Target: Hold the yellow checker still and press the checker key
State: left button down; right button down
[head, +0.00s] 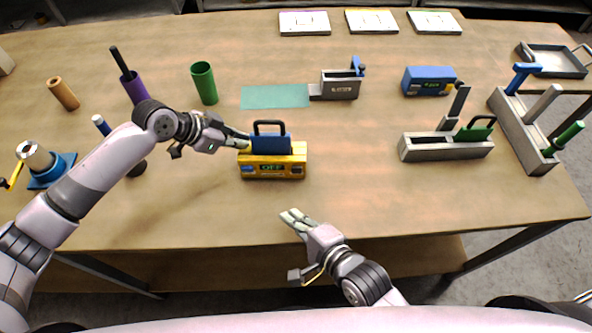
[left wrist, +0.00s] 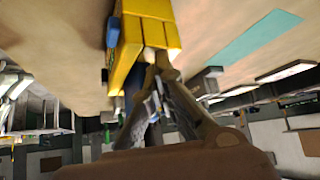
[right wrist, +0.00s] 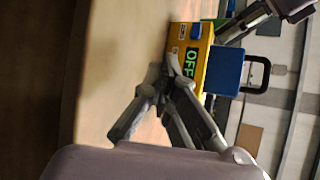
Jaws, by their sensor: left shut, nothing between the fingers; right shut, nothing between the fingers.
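The yellow checker (head: 258,172) stands on the table with a blue block (head: 270,144) with a black handle seated in its top. Its green display reads OFF, clearest in the right wrist view (right wrist: 205,62). A small blue key (right wrist: 197,30) sits on its front beside the display. My left gripper (head: 245,141) is shut and empty, its tips at the checker's left end. In the left wrist view the tips (left wrist: 157,62) appear against the yellow body; contact is hard to confirm. My right gripper (head: 290,221) is shut and empty, in front of the checker, apart from it.
A teal mat (head: 275,97) and a grey fixture (head: 340,86) lie behind the checker. A green cylinder (head: 204,83) and a purple holder (head: 134,88) stand back left. A grey block with a green handle (head: 445,147) stands right. The table between is clear.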

pick_arm(q)
jog(key=shift+s+f, duration=0.15)
jog(key=shift+f, duration=0.25)
pick_arm(e)
jog(key=shift+w+d, duration=0.2)
jog(key=shift+w, duration=1.9)
jog(key=shift+w+d, duration=0.2)
jog(key=shift+w, duration=1.85)
jog(key=shift+w+f, duration=0.1)
jog(key=shift+w, duration=0.45)
jog(key=shift+w+d, duration=0.1)
jog(key=shift+w, duration=0.35)
jog(key=shift+s, duration=0.95)
jog(key=shift+s+a, duration=0.2)
jog(key=shift+s, duration=1.3)
jog(key=shift+s+a, duration=0.15)
jog(key=shift+s, duration=1.35)
